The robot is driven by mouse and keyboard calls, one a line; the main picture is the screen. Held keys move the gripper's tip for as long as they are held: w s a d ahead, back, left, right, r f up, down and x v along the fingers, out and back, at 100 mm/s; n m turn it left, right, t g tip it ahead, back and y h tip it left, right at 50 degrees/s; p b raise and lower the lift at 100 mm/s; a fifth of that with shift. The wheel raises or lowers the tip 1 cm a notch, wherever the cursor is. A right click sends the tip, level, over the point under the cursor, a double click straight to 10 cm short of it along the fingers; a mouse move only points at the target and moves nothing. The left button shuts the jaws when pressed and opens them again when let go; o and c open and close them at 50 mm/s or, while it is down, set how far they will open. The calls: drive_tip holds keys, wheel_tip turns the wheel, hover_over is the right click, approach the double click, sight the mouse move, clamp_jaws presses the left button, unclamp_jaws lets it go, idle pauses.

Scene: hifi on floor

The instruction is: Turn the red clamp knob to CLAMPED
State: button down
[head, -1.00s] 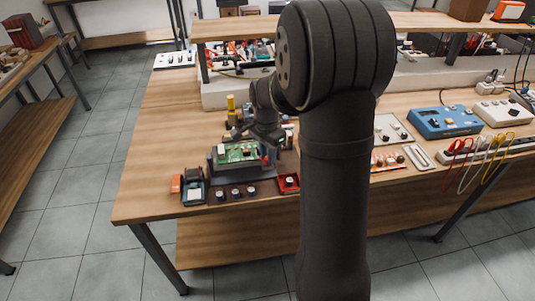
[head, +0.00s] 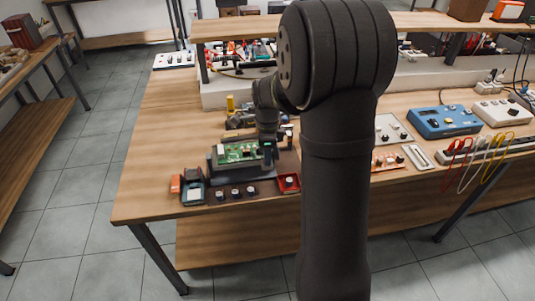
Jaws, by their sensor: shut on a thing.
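A green circuit board (head: 239,153) sits on a dark fixture (head: 228,171) near the left part of the bench. My gripper (head: 268,157) points down at the right end of the board. It is shut on the red clamp knob there, and it hides the knob almost fully. I cannot read any mark for the knob's position. My arm link stands large in front and covers the bench to the right of the fixture.
A red block with a pale knob (head: 289,182) and a row of dark knobs (head: 235,192) lie in front of the fixture. A dark teal device (head: 193,188) stands at the left. A blue box (head: 444,121) is farther right. The bench's left end (head: 150,165) is clear.

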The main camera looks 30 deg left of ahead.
idle(0.3)
drive_tip(key=c, duration=1.2)
unclamp_jaws()
drive_tip(key=shift+c, duration=0.2)
wheel_tip(320, 180, up, 17)
drive_tip(key=shift+w+a+r, duration=0.2)
drive_tip(key=shift+w, duration=0.1)
drive_tip(key=shift+f, duration=0.1)
drive_tip(key=f, duration=1.7)
drive_tip(key=shift+s+d+f, duration=0.1)
drive_tip(key=shift+s+d, duration=0.1)
drive_tip(key=shift+s, duration=0.1)
